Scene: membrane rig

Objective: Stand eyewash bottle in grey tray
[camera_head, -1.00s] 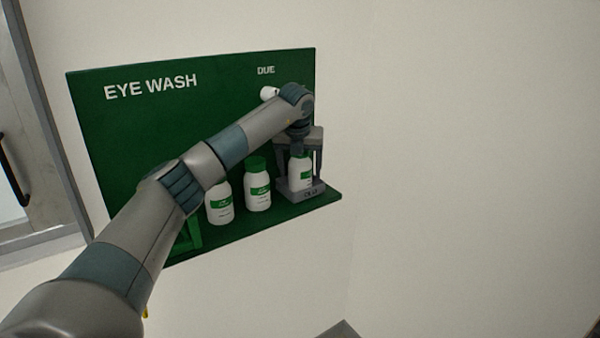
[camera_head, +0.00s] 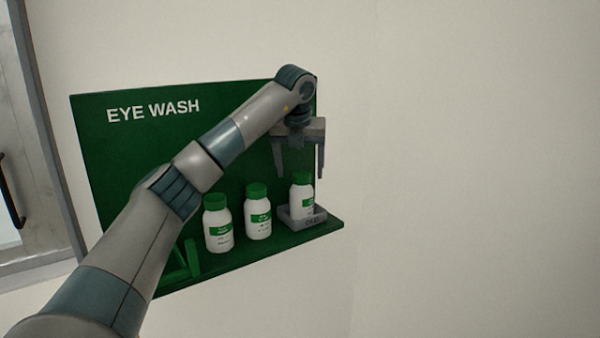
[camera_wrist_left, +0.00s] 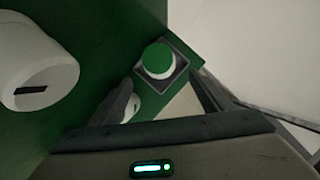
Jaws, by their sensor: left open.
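A white eyewash bottle (camera_head: 301,196) with a green cap and green label stands upright in the small grey tray (camera_head: 315,222) at the right end of the green shelf. My left gripper (camera_head: 299,176) is above it with its fingers apart and empty. In the left wrist view the bottle's green cap (camera_wrist_left: 158,58) shows inside the square grey tray, beyond and between the open fingers (camera_wrist_left: 165,88). Two more white bottles with green caps stand on the shelf to the left, the middle one (camera_head: 258,212) and the left one (camera_head: 217,224). My right gripper is not in view.
The green "EYE WASH" backboard (camera_head: 150,145) rises behind the shelf (camera_head: 240,256). A green bracket (camera_head: 185,262) stands at the shelf's left end. A white round thing (camera_wrist_left: 38,70) with a dark slot is close to the wrist camera. The space right of the shelf is bare wall.

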